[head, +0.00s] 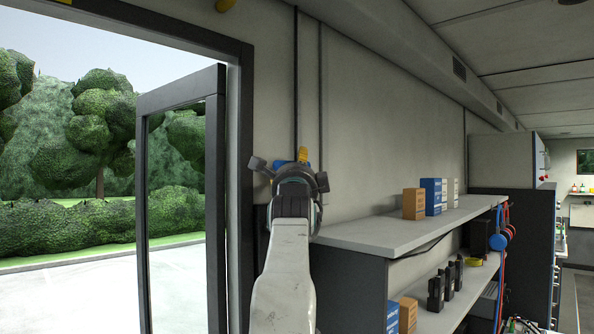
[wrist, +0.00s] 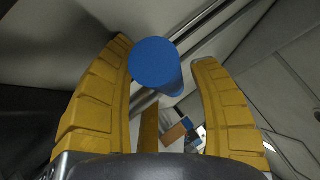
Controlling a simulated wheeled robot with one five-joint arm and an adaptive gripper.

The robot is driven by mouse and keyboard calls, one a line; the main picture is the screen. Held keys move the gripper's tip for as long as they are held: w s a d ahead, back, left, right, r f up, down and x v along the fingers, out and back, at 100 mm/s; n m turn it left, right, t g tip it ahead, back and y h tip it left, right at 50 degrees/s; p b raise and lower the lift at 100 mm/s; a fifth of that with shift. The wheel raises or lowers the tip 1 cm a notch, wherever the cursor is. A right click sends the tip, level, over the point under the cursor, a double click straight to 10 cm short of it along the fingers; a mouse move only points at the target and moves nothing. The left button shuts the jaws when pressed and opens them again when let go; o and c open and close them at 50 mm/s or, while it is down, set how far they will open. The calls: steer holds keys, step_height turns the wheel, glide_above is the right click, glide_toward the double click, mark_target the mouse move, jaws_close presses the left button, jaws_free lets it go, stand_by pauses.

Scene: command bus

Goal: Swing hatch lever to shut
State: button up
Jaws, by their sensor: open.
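A blue cylinder with a round flat end (wrist: 154,64), which looks like the grip of the hatch lever, stands between the yellow fingers of my gripper (wrist: 166,52) in the wrist view. The fingers are spread to its left and right. The left finger is very close to it, and a gap shows on the right; I cannot tell whether either touches. In the head view, a bit of blue (head: 284,163) shows at the wall beside a yellow fingertip of my gripper (head: 302,155). My arm hides most of the gripper and the lever's mount there.
A glass door (head: 217,200) stands open at the left, close to my arm. A shelf unit (head: 370,236) with small orange, blue and white boxes is at the right. Bare wall lies above the shelf.

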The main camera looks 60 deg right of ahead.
steer(key=shift+s+a, duration=0.1)
steer(key=shift+a, duration=0.05)
steer(key=shift+v, duration=5.85)
steer(key=shift+a, duration=0.1)
